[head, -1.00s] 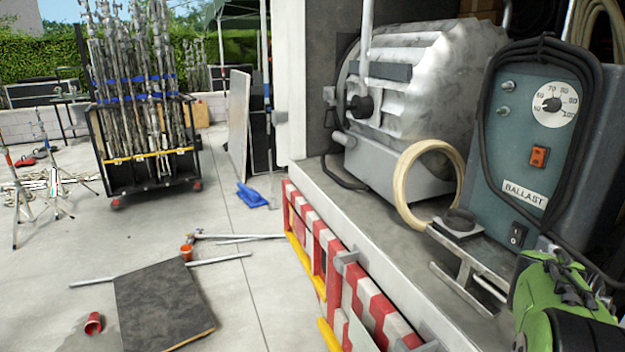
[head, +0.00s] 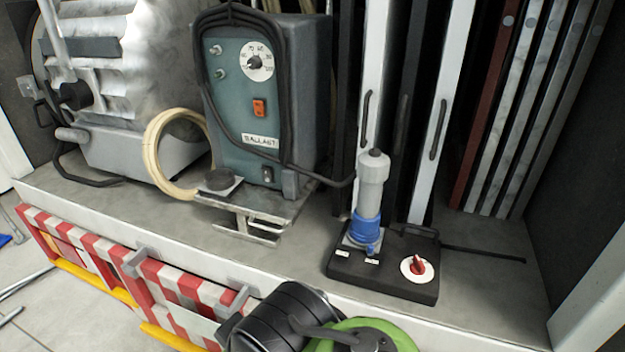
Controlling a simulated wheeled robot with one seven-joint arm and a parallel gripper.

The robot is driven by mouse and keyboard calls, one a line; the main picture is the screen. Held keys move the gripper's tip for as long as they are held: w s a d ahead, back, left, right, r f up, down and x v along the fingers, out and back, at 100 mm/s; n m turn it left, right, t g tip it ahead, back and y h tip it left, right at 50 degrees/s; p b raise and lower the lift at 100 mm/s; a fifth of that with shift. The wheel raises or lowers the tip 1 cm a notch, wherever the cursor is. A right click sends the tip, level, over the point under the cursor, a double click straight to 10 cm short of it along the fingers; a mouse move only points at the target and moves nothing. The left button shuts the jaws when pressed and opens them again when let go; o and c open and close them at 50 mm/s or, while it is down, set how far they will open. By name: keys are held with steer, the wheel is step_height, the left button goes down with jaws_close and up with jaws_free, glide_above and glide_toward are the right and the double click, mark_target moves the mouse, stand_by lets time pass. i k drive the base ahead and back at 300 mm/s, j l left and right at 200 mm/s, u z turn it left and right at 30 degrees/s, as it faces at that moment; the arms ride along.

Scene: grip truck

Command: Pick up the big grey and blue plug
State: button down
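The big grey and blue plug (head: 372,190) stands upright on a black box (head: 395,270) on the truck bed, right of centre in the head view. Its upper part is a grey cylinder and its lower part is a blue collar. The collar sits at the box's top left. Nothing of mine touches the plug. Black and green parts of my arm show at the bottom edge, in front of the bed. My gripper's fingers are not in view.
A red rotary switch (head: 417,267) is on the black box. The ballast unit (head: 262,110) with cables and a cream cable coil (head: 152,150) stand to the left. Tall panels (head: 520,110) stand behind the plug. A red and white barrier (head: 175,290) lines the bed's front.

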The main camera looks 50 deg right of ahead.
mark_target(372, 170)
steer(key=z, duration=2.05)
steer(key=l+u, duration=0.15)
steer(key=u, duration=0.3)
steer(key=i+l+u, duration=0.1)
steer(key=u, duration=0.3)
steer(key=l+u, duration=0.2)
steer(key=u, duration=0.25)
steer(key=l+u, duration=0.2)
steer(key=u, duration=0.2)
